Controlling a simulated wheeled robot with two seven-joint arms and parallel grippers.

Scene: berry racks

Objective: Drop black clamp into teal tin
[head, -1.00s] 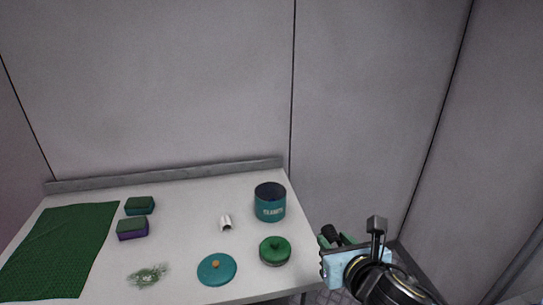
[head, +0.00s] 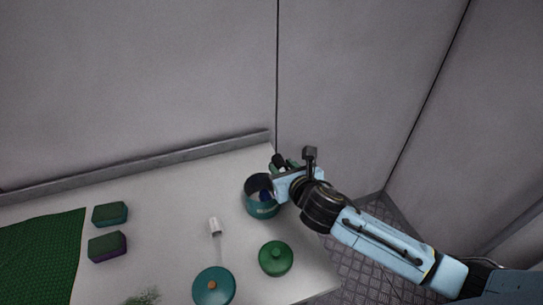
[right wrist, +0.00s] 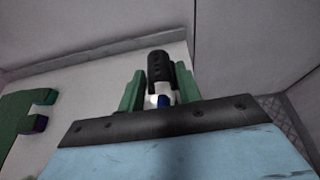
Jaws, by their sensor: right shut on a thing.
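The teal tin (head: 262,210) stands open and upright near the table's right back corner. My right gripper (head: 284,163) is at the tin's upper right, close to its rim in the picture. It is shut on the black clamp (head: 277,160), whose dark end sticks up beyond the fingers. In the right wrist view the black clamp (right wrist: 159,66) sits between the green fingers, with white and blue parts below it. Something blue shows at the tin's mouth; I cannot tell whether it belongs to the clamp. My left gripper is not in view.
A teal lid with an orange knob (head: 213,288), a round green lidded thing (head: 276,258) and a white cylinder (head: 214,226) stand near the tin. Two sponges (head: 110,214) (head: 107,247), a green mat (head: 40,255) and a leafy sprig (head: 143,298) lie left. A low ledge (head: 150,168) runs behind.

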